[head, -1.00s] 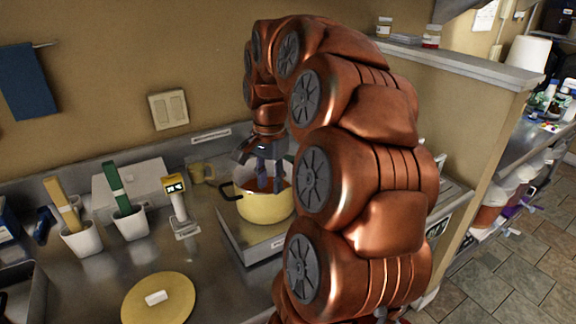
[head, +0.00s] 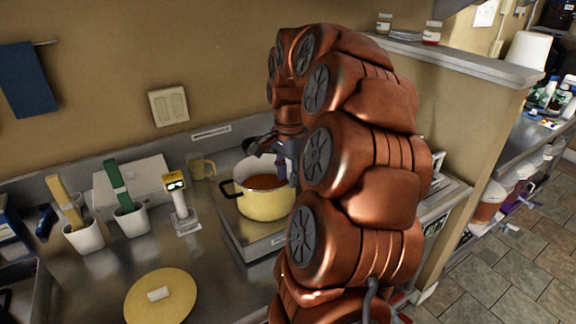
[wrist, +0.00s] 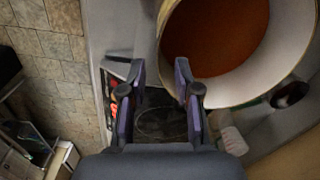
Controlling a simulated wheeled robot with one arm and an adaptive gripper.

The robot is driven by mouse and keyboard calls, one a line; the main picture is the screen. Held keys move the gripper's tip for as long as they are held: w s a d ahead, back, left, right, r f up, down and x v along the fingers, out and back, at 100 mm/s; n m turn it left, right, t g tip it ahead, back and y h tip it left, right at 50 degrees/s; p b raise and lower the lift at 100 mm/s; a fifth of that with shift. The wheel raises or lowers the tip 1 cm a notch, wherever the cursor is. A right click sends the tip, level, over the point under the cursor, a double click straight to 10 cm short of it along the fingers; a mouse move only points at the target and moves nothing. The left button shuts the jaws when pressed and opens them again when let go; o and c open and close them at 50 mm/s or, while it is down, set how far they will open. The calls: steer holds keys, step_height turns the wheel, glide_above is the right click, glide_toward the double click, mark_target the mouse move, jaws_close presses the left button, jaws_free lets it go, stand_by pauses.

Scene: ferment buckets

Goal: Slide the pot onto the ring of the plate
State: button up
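The cream-yellow pot (head: 262,207) stands upright on the steel plate (head: 248,248), with reddish-brown contents and a dark handle at its left. In the wrist view the pot (wrist: 171,60) fills the upper right. My gripper (head: 287,160) is at the pot's right rear side, partly hidden by my arm. In the wrist view my gripper (wrist: 160,70) is open, with nothing between its fingers. Its right finger is beside the pot's wall; I cannot tell if they touch.
A yellow lid (head: 160,300) lies on the counter at the front left. A low wall (head: 470,130) rises at right.

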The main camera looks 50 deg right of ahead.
steer(key=p, duration=0.2)
glide_above(288, 210)
steer(key=shift+f, duration=2.7)
steer(key=shift+c, duration=0.3)
jaws_close()
